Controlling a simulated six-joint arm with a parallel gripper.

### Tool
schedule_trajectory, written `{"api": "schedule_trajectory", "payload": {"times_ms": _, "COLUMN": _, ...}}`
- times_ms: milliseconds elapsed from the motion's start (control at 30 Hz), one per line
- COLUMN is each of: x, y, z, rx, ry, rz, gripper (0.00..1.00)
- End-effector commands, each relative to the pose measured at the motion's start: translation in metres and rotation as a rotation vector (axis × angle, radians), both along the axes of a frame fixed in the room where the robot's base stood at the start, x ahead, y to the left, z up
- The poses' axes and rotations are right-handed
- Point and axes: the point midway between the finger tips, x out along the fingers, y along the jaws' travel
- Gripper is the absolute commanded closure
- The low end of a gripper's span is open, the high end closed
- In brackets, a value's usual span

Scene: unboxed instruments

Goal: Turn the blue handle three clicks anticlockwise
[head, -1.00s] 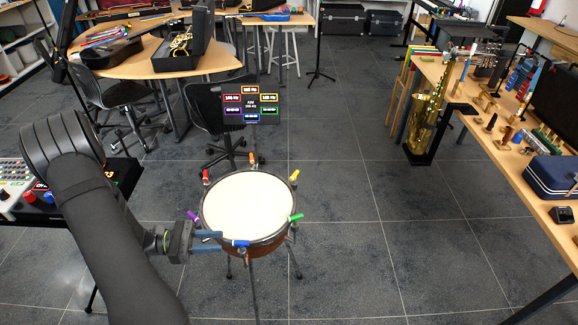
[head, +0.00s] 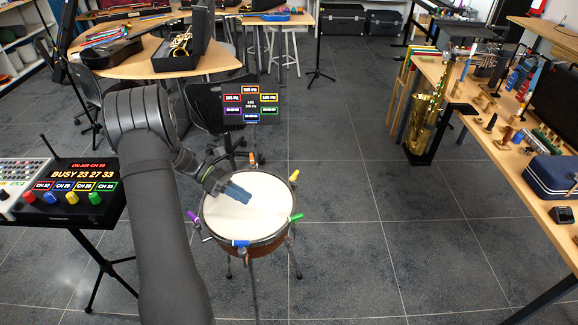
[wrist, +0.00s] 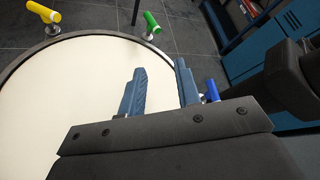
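The blue handle (head: 240,243) sits on the near rim of a drum (head: 262,208) in the head view. In the wrist view the blue handle (wrist: 212,91) shows just right of the right finger, which hides part of it. My gripper (head: 238,194) is above the left part of the white drumhead, up and left of the blue handle and apart from it. In the wrist view the two blue fingers of my gripper (wrist: 161,82) stand apart with nothing between them.
Green (head: 296,217), yellow (head: 294,176) and purple (head: 193,217) handles ring the drum. A lit screen (head: 251,106) stands behind it. A panel with coloured knobs (head: 72,190) is at left. Floor right of the drum is clear, up to an instrument table (head: 545,205).

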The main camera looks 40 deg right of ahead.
Motion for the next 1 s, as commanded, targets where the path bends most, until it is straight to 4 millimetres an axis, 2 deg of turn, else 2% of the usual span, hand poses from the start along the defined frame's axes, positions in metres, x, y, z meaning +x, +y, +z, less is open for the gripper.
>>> {"api": "schedule_trajectory", "payload": {"times_ms": 500, "x": 0.015, "y": -0.079, "z": -0.016, "rx": 0.341, "ry": 0.031, "rz": 0.177, "gripper": 0.70}}
{"api": "schedule_trajectory", "payload": {"times_ms": 1000, "x": 0.018, "y": -0.159, "z": -0.026, "rx": 0.628, "ry": 0.092, "rz": 0.403, "gripper": 0.70}}
